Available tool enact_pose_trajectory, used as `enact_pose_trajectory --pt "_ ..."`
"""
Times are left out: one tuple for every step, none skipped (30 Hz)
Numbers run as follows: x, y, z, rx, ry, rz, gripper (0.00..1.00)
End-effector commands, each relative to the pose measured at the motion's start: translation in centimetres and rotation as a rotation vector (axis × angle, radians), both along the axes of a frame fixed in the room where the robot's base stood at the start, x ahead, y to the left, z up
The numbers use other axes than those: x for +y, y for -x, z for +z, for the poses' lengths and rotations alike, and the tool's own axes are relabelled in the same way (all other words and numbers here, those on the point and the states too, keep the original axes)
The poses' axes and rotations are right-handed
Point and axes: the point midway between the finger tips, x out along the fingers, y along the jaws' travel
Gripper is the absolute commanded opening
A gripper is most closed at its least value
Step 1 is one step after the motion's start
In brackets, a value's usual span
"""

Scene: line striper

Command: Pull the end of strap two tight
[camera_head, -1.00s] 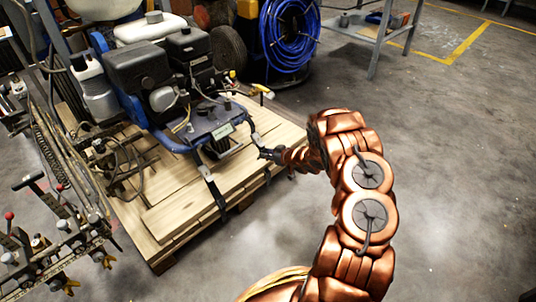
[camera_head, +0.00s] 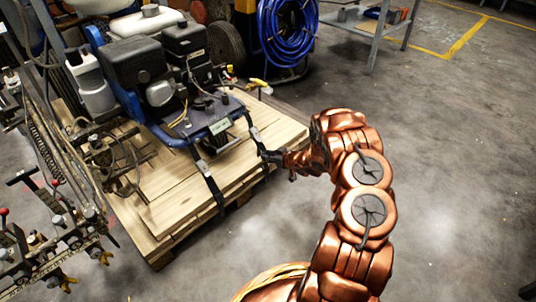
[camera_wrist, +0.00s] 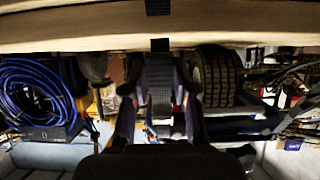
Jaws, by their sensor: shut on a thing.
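A blue and black line striper (camera_head: 165,85) stands on a wooden pallet (camera_head: 165,208). Two dark straps run from its front over the boards. The left strap (camera_head: 211,188) crosses the boards and hangs over the pallet's near edge. The right strap (camera_head: 254,133) runs down to my gripper (camera_head: 268,156) at the pallet's right edge. In the wrist view, the dark webbing (camera_wrist: 160,88) runs from the board edge (camera_wrist: 85,27) in between the fingers of my gripper (camera_wrist: 160,115). My gripper is shut on this strap. The strap's free end is not clear. I cannot read which strap is numbered two.
A coiled blue hose (camera_head: 287,32) and a tyre (camera_head: 226,45) are behind the pallet. A grey metal table (camera_head: 372,28) stands at the back right. Rods and clamps (camera_head: 55,235) crowd the left. The concrete floor (camera_head: 460,160) is clear on the right.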

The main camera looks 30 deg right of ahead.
Motion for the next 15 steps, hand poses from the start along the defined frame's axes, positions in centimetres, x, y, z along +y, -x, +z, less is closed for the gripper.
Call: enact_pose_trajectory --pt "-0.1 0.3 -0.6 0.005 -0.001 -0.002 0.00" --pt "-0.1 0.3 -0.7 0.005 -0.001 -0.002 0.00" --pt "-0.1 0.4 -0.9 0.006 -0.002 -0.003 0.00" --pt "-0.1 0.5 -1.0 0.006 -0.002 -0.003 0.00" --pt "-0.1 0.6 -1.2 0.007 -0.002 -0.003 0.00" --pt "-0.2 0.7 -1.3 0.007 -0.002 -0.003 0.00" --pt "-0.2 0.7 -1.5 0.007 -0.002 -0.003 0.00" --pt "-0.2 0.8 -1.6 0.007 -0.002 -0.004 0.00" --pt "-0.2 0.9 -1.8 0.007 -0.002 -0.004 0.00" --pt "-0.2 1.0 -1.9 0.007 -0.002 -0.004 0.00" --pt "-0.3 1.0 -2.1 0.007 -0.002 -0.004 0.00" --pt "-0.3 1.1 -2.2 0.007 -0.002 -0.004 0.00" --pt "-0.3 1.2 -2.3 0.007 -0.002 -0.004 0.00" --pt "-0.4 1.3 -2.5 0.007 -0.002 -0.005 0.00" --pt "-0.4 1.4 -2.6 0.007 -0.002 -0.005 0.00"
